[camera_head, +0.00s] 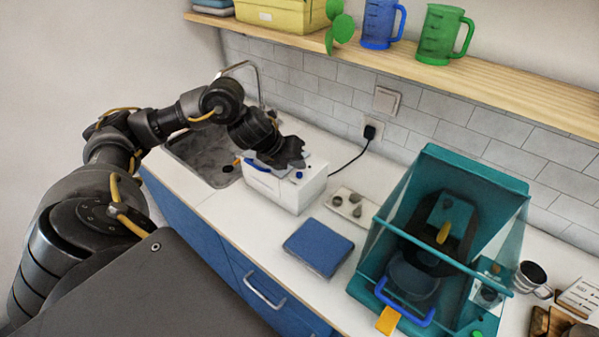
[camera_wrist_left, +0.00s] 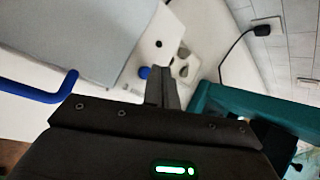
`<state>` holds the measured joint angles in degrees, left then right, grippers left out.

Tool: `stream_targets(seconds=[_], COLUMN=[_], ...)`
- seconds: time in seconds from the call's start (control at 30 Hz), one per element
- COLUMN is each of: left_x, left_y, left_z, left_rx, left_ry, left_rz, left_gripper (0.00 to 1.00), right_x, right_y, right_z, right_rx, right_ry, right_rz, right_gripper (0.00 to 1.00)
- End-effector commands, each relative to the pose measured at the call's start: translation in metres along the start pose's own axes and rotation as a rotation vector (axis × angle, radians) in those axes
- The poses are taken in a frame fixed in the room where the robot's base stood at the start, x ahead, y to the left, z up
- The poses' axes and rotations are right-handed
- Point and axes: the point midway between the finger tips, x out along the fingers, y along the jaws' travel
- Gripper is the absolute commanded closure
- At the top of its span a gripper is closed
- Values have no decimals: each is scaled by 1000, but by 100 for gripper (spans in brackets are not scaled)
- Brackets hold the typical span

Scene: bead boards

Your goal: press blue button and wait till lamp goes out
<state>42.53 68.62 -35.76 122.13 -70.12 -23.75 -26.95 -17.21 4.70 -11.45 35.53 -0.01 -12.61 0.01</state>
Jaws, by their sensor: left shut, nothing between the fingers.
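A white appliance (camera_head: 296,192) with a blue handle (camera_head: 257,165) stands on the counter beside the sink. The blue button (camera_wrist_left: 145,72) also shows in the left wrist view, close beside the fingertips. A small dark round spot (camera_wrist_left: 158,44) is on the same panel; I cannot tell if it is the lamp, and no lit lamp is clear. My left gripper (camera_head: 292,156) is shut and empty, pointing down over the appliance's top. Whether it touches the button cannot be told. My right gripper is not in view.
A teal open-sided case (camera_head: 515,215) holding a dark machine stands to the right. A blue flat block (camera_head: 319,247) and a small tray with stones (camera_head: 352,203) lie between. A black plug (camera_head: 370,132) is on the tiled wall. A wooden shelf (camera_head: 480,82) runs above.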

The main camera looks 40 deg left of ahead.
Motion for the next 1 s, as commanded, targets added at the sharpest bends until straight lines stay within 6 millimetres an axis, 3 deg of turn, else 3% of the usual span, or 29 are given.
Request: stream_targets(seconds=[1.0], left_x=[10], left_y=[5], left_z=[-5], left_rx=[0], left_ry=[0], left_rz=[0], left_gripper=[100], right_x=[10], right_y=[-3], right_z=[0], right_rx=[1], right_ry=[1], right_rz=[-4], right_gripper=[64])
